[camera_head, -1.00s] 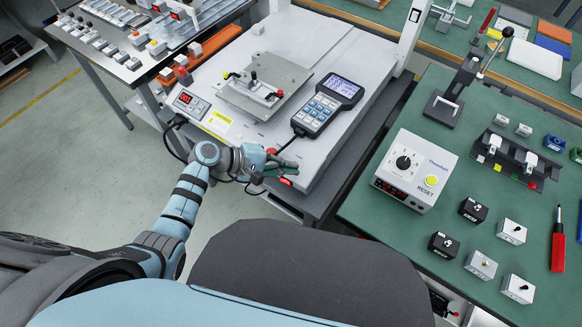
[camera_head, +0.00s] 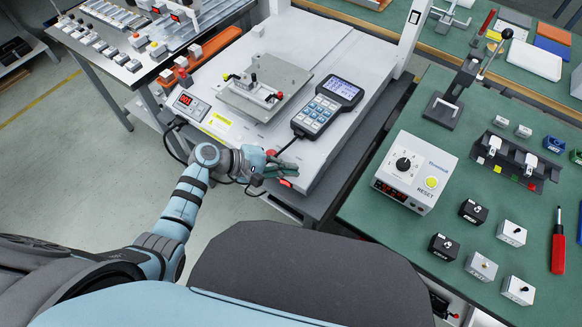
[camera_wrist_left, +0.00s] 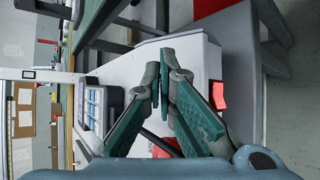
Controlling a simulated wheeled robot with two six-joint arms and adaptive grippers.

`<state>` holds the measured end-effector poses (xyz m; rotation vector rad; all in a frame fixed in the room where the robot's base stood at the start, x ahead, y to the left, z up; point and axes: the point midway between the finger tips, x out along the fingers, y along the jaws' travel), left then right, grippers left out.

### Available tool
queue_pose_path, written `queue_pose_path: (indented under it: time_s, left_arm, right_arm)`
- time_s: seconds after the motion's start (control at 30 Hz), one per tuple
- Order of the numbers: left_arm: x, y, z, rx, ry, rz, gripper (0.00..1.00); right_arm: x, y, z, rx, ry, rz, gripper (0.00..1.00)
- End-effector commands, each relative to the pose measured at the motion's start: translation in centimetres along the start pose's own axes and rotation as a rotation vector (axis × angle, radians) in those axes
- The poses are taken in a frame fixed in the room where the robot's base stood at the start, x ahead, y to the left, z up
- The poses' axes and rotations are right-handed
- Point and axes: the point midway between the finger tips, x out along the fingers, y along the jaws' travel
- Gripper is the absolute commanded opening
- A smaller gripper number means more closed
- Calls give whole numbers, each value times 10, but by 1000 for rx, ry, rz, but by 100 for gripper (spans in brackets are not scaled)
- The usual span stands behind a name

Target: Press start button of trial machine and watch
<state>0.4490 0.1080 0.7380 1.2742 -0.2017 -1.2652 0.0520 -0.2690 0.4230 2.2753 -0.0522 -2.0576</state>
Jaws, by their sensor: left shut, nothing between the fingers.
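The trial machine (camera_head: 345,62) is a white gantry bench with a raised plate and fixture (camera_head: 262,92) on top. A handheld keypad unit (camera_head: 326,106) with a lit screen lies on its right part. My left gripper (camera_head: 292,171) is at the machine's front edge, fingers together and empty. A red button (camera_head: 287,183) shows just beside the fingertips; contact cannot be told. In the left wrist view the closed fingers (camera_wrist_left: 163,95) point at the white machine body (camera_wrist_left: 190,60). A red part (camera_wrist_left: 218,96) is right of them, and another red piece (camera_wrist_left: 168,145) is partly hidden below. My right gripper is not seen.
A green bench (camera_head: 380,228) on the right holds a white box with a dial and yellow reset button (camera_head: 413,170), small switch boxes and a red screwdriver (camera_head: 558,240). A grey table (camera_head: 98,68) with small parts stands at the upper left. Open floor lies at the left.

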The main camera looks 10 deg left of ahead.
Motion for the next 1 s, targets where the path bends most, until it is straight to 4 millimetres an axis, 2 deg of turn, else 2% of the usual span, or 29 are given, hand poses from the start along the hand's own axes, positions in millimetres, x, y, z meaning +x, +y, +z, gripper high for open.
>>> queue_pose_path:
  time_s: [0.23, 1.0]
  left_arm:
    - [6, -5, -4, 1, 0, 1, 0]
    - [9, -7, -6, 0, 0, 0, 0]
  right_arm:
    - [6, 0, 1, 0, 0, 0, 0]
    - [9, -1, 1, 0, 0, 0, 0]
